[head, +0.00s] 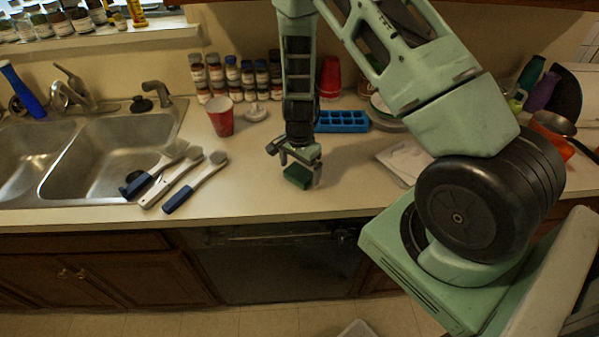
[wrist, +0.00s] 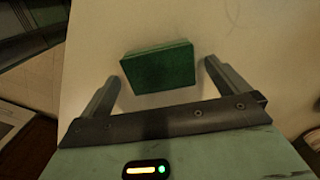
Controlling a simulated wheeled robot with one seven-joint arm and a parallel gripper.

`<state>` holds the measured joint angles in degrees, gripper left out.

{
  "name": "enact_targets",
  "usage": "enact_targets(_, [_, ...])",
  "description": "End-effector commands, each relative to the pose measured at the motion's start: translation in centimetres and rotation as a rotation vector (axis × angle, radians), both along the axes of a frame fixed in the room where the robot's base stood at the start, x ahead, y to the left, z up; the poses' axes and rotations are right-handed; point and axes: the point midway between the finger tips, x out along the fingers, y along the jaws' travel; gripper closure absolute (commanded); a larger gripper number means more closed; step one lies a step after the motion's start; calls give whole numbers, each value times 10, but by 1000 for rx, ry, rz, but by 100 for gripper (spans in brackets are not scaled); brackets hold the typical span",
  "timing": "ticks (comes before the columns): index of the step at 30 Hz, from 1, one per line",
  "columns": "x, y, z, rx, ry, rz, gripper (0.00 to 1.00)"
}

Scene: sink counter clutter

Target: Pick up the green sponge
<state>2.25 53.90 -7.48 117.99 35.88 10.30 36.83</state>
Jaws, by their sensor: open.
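The green sponge (head: 299,176) is a small dark green block on the beige counter, near its front edge. In the wrist view the sponge (wrist: 158,67) lies slightly tilted, centred between and a little beyond the fingertips. My gripper (head: 296,168) points down at the sponge from above. In the wrist view my gripper (wrist: 160,82) is open, with one finger on each side of the sponge and visible gaps between. Nothing is held. In the head view the gripper partly covers the sponge.
Several brushes (head: 196,183) lie left of the sponge, beside the metal sink (head: 128,150). A red cup (head: 220,116), a blue ice tray (head: 341,121) and several spice jars (head: 233,77) stand farther back. A white flat item (head: 404,160) lies to the right. The counter around the sponge is clear.

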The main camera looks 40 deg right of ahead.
Motion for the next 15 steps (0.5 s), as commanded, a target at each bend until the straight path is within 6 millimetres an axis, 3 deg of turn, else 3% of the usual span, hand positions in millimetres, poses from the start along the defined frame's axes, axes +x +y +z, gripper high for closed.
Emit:
enact_targets(10, [0,0,-8,0,-1,0,0])
enact_targets(15, [0,0,-7,0,-1,0,44])
